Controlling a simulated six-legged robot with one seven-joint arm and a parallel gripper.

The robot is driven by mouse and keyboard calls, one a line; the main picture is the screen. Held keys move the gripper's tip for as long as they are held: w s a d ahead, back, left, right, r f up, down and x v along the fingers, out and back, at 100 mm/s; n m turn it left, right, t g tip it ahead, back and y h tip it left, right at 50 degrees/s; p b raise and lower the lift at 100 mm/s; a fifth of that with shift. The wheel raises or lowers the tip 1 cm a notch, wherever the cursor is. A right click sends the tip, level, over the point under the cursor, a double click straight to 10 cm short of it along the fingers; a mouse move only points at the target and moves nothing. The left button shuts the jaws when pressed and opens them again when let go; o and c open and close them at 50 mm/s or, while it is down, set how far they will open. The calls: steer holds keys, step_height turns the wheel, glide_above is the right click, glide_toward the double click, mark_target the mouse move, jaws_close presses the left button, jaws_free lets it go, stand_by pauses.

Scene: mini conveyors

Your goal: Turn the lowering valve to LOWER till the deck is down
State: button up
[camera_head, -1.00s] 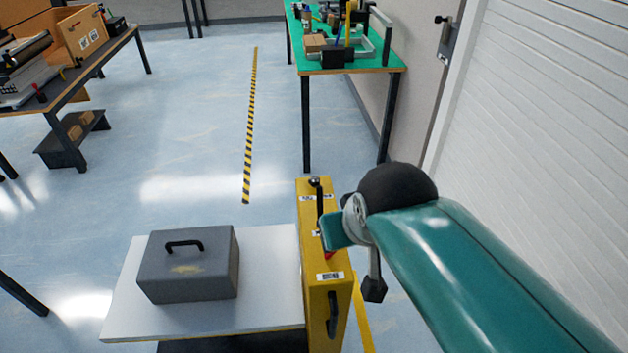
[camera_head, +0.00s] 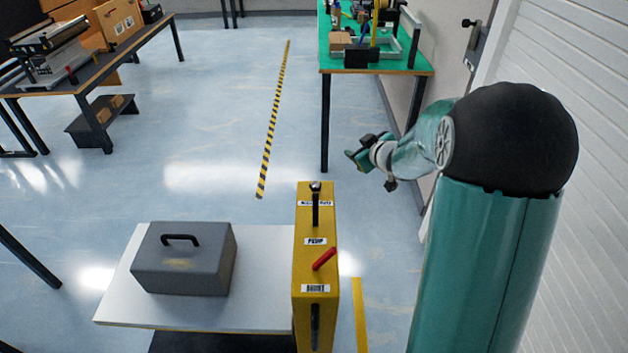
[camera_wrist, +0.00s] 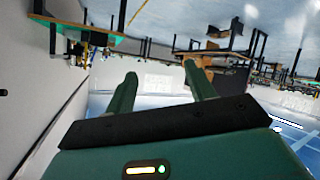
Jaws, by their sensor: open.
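The yellow lift column (camera_head: 314,272) stands at the right end of the pale deck (camera_head: 268,270). A red lever (camera_head: 324,259) on the column slants up to the right, between small white labels; I take it as the lowering valve. A black lever (camera_head: 316,207) stands near the column's top. A grey box (camera_head: 183,262) with a black handle lies on the deck. My gripper (camera_head: 358,157) is open and empty, above and right of the column, apart from both levers. Its two fingers also show in the wrist view (camera_wrist: 160,72). The deck's height is hard to judge.
A green-topped table (camera_head: 345,62) with small parts stands behind. A dark workbench (camera_head: 85,82) with a low step (camera_head: 100,124) is at the far left. A shutter wall (camera_head: 570,80) is close on the right. Floor around the striped line (camera_head: 270,140) is clear.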

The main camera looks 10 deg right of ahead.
step_height(320, 180, down, 9)
steer(key=w+n+y, duration=0.1)
steer(key=n+y, duration=0.1)
steer(key=y, duration=0.3)
steer(key=n+y, duration=0.1)
steer(key=y, duration=0.6)
glide_toward(315, 184)
steer(key=shift+g, duration=0.4)
steer(key=x, duration=0.9)
steer(key=shift+w+a, duration=0.2)
steer(key=shift+w, duration=0.15)
steer(key=c, duration=1)
